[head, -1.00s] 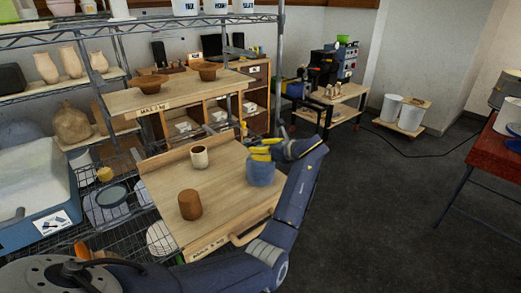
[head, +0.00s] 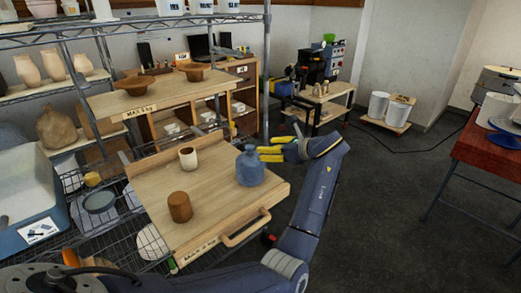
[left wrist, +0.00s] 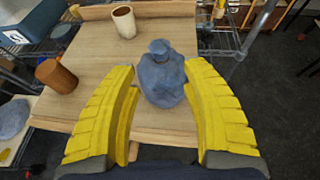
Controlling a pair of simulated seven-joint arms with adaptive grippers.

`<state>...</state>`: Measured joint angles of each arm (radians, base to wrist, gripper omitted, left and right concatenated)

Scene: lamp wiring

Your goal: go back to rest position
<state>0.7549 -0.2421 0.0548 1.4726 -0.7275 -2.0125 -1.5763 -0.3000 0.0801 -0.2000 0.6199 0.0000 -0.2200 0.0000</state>
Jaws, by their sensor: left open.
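In the left wrist view, the bottle (left wrist: 163,82) shows beyond and between the open fingers (left wrist: 160,72), with nothing held. A cream cup (head: 188,158) and a brown cylinder (head: 180,207) stand on the same board. My right gripper is not in view.
A wire rack (head: 100,30) with vases and a blue tub (head: 25,200) fills the left. Brown bowls (head: 134,84) sit on the upper board. Open dark floor (head: 390,200) lies to the right, before a red table (head: 490,150).

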